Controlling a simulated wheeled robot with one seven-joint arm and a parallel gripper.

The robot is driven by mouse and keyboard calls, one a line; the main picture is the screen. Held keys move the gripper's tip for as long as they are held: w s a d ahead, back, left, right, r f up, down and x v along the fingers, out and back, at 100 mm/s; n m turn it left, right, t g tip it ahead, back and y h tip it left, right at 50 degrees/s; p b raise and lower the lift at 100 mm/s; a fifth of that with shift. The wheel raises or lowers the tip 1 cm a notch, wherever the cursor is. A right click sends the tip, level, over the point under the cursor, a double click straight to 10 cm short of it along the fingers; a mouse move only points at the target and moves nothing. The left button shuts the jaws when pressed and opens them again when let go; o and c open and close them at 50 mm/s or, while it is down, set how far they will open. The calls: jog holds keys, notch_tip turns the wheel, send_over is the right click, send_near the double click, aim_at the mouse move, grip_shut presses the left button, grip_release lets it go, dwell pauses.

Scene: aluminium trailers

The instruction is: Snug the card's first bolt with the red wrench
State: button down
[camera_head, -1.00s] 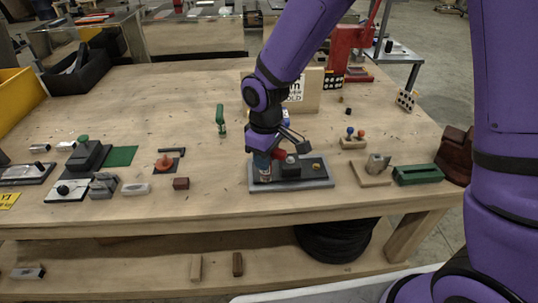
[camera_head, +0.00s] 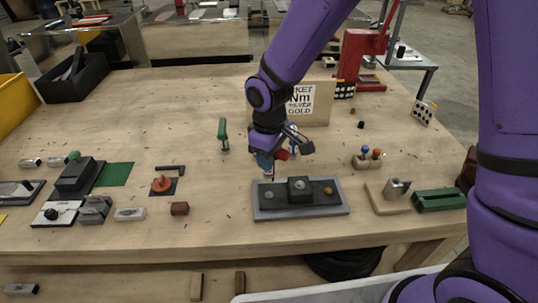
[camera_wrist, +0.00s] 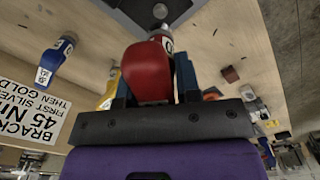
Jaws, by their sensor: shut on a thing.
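My gripper (camera_head: 268,168) is shut on the red wrench (camera_wrist: 148,72), whose red handle lies between the fingers in the wrist view. In the head view a bit of red (camera_head: 282,154) shows beside the gripper. The dark bracket (camera_head: 300,190) lies on a grey plate (camera_head: 262,214) near the table's front. A silver bolt (camera_head: 270,195) is at its left end and a gold bolt (camera_head: 328,190) at its right. The gripper is above and behind the silver bolt, apparently clear of it. The card (camera_head: 300,100) stands behind; in the wrist view (camera_wrist: 40,110) it reads 45 Nm, first silver, then gold.
A blue tool (camera_wrist: 57,60) with a label and a yellow tool (camera_wrist: 112,80) show near the card in the wrist view. A green-handled tool (camera_head: 223,134) stands left of my arm. A wooden block with coloured knobs (camera_head: 367,160) and a green block (camera_head: 438,200) are to the right.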

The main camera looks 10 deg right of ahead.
aim_at(269, 175)
jog(key=shift+f, duration=3.2)
jog(key=m, duration=1)
jog(key=shift+m, duration=0.3)
jog(key=m, duration=1)
jog(key=shift+m, duration=0.3)
jog(key=shift+r, duration=3.35)
